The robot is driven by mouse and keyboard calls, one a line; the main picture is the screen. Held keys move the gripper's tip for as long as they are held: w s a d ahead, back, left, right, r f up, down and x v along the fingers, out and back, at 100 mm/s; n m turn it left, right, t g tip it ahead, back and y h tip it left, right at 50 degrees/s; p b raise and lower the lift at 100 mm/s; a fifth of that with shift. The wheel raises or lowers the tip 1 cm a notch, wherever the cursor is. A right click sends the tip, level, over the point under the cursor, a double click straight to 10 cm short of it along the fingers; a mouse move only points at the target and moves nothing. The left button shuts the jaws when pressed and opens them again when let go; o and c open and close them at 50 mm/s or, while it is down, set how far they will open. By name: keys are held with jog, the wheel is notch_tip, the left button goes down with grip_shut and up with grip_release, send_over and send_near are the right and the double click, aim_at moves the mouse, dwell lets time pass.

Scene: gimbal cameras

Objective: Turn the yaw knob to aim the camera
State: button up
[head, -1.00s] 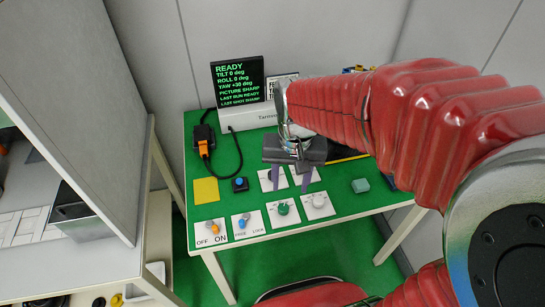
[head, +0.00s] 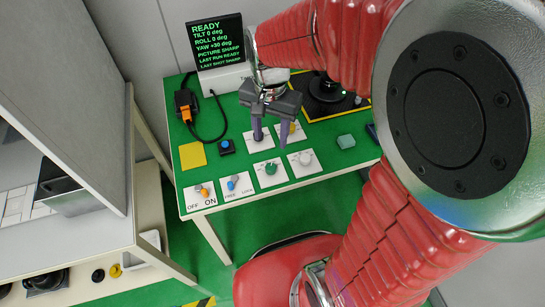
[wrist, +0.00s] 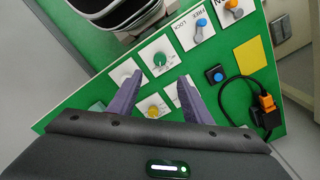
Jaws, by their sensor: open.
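My gripper (head: 271,138) hangs open over the back row of knob plates on the green table. In the wrist view its two purple fingers (wrist: 158,82) are spread apart. A yellow knob (wrist: 153,110) on a white plate shows between them; it is partly visible in the head view (head: 292,128). The plate beside it (head: 254,145) has its knob hidden by a finger. A green knob (head: 270,168) and a white knob (head: 305,158) are in the front row. Knob labels are too small to read, so I cannot tell which is yaw. The screen (head: 217,43) reads YAW +30 deg.
The orange OFF/ON switch (head: 202,190) and blue FREE/LOCK switch (head: 232,182) are at the front left. A blue button (head: 226,146), yellow square (head: 192,155), and orange-black connector with cable (head: 187,113) lie left. A teal block (head: 346,141) is right. A black device (head: 325,92) stands on a dark mat.

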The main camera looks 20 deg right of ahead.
aim_at(271, 167)
notch_tip(271, 167, down, 14)
jog(key=shift+r, duration=0.1)
dwell(0.7)
jog(key=shift+c, duration=0.6)
jog(key=c, duration=0.9)
jog(key=shift+d, duration=0.4)
jog(key=shift+s+a, duration=0.1)
jog(key=shift+a, duration=0.3)
jog(key=shift+c, duration=0.2)
